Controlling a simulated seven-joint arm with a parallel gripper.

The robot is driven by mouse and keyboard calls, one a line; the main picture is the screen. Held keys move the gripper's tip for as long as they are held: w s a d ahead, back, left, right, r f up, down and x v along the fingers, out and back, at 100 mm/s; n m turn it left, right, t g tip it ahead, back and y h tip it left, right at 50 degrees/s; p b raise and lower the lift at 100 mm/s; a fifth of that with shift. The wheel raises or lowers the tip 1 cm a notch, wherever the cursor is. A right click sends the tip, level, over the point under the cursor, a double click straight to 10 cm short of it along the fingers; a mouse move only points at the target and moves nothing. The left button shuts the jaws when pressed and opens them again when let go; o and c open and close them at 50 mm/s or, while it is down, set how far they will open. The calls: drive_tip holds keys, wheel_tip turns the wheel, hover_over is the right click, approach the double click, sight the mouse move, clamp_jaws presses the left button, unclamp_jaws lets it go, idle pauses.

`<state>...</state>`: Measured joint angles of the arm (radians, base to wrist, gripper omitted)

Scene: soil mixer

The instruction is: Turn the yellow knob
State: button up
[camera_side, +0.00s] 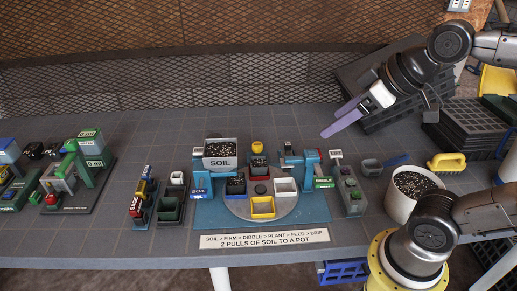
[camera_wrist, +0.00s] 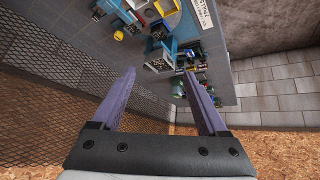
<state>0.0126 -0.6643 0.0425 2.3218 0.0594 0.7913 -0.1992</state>
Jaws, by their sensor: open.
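The yellow knob (camera_side: 257,147) stands at the back of the blue soil-mixer base (camera_side: 318,208), behind the round grey turntable. A small round yellow thing in the wrist view (camera_wrist: 118,36) looks like the same knob, left of the space between my fingers. My gripper (camera_side: 330,126) is open, with its two purple fingers apart and nothing between them. It is raised above the table, to the right of the knob and clear of it. In the wrist view my gripper (camera_wrist: 160,72) points toward the far part of the table and the mixer.
The hopper marked SOIL (camera_side: 221,162) stands left of the knob, and a blue arm-like fixture (camera_side: 297,155) stands to its right. Small pots sit on the turntable (camera_side: 267,188). Black trays (camera_side: 375,85) lean by the mesh wall below my arm. The table behind the knob is clear.

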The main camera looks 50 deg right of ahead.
drive_tip(key=w+d+r, duration=0.2)
drive_tip(key=w, duration=1)
drive_tip(key=m+g, duration=0.2)
drive_tip(key=g, duration=0.1)
hover_over(258, 145)
drive_tip(key=s, duration=0.5)
wheel_tip(258, 145, down, 22)
drive_tip(key=x, duration=1.3)
drive_tip(key=shift+d, duration=0.25)
clamp_jaws()
